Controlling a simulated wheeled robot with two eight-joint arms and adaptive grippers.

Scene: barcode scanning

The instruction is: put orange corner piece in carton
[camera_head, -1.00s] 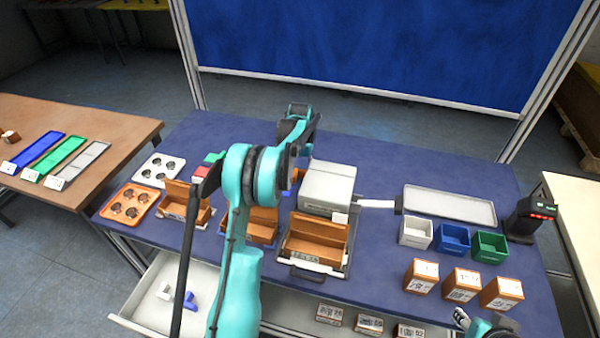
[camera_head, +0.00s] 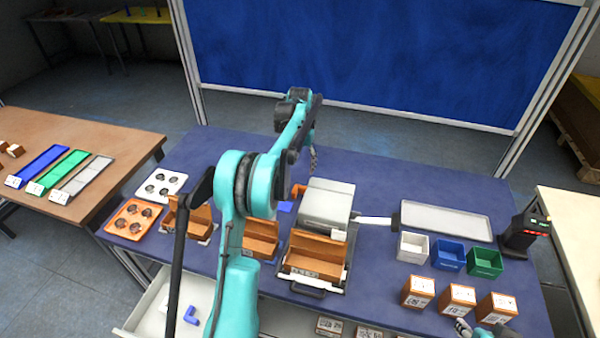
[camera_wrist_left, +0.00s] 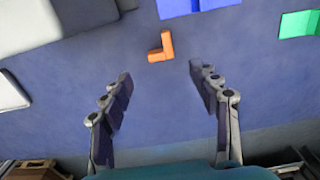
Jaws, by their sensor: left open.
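The orange corner piece (camera_wrist_left: 161,47) lies flat on the blue tabletop in the left wrist view, just beyond the fingertips and between their lines. In the head view a bit of orange (camera_head: 298,190) shows left of the grey machine. My left gripper (camera_wrist_left: 160,75) is open and empty, pointing at the piece without touching it. In the head view it hangs (camera_head: 312,158) above the table behind the machine. Open brown cartons (camera_head: 190,216) (camera_head: 262,237) (camera_head: 316,252) stand along the near side. My right gripper (camera_head: 466,328) is only partly visible at the bottom edge.
A blue piece (camera_wrist_left: 195,7) and a green piece (camera_wrist_left: 300,23) lie near the orange one. The grey machine (camera_head: 326,203) stands close by. Small bins, closed boxes and a scanner (camera_head: 525,228) stand at the right. A drawer (camera_head: 150,305) is open below.

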